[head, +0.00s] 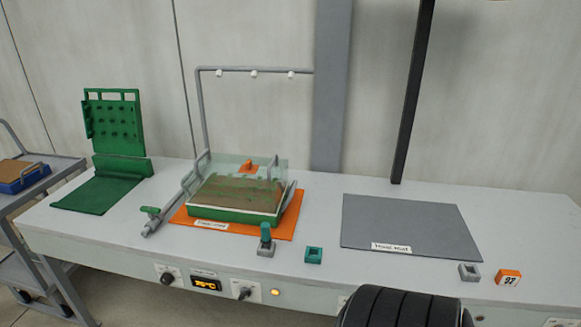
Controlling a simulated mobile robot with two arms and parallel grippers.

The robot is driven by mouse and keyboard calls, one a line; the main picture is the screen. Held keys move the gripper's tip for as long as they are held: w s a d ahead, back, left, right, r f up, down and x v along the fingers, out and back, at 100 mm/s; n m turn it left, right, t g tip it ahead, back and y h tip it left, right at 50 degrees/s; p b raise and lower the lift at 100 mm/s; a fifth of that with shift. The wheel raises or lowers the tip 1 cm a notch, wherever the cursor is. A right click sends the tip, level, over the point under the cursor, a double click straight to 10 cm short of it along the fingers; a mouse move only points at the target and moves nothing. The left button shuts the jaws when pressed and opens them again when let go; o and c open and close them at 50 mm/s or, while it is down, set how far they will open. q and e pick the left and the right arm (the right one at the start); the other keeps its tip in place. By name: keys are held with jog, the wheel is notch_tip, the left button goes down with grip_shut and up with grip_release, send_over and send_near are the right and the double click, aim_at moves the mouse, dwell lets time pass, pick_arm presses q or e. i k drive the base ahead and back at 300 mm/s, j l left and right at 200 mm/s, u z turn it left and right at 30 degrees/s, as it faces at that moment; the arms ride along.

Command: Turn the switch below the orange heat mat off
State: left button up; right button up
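The orange heat mat (284,227) lies on the bench left of centre, under a green tray with a clear cover (238,168). On the bench's front panel below it are a dark round knob (168,279), a lit display (205,284) that seems to read 70°C, and a switch with a lever (243,292). A small orange lamp (276,292) to the right of the switch is lit. The exact angle of the switch lever is too small to tell. Neither of my grippers is in view.
A green pegged board (115,125) stands at left beside a cart (40,200). A dark ribbed rounded part (402,306) hides some of the bench's front edge.

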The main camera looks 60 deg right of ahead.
aim_at(245, 292)
jog(key=z, duration=1.5)
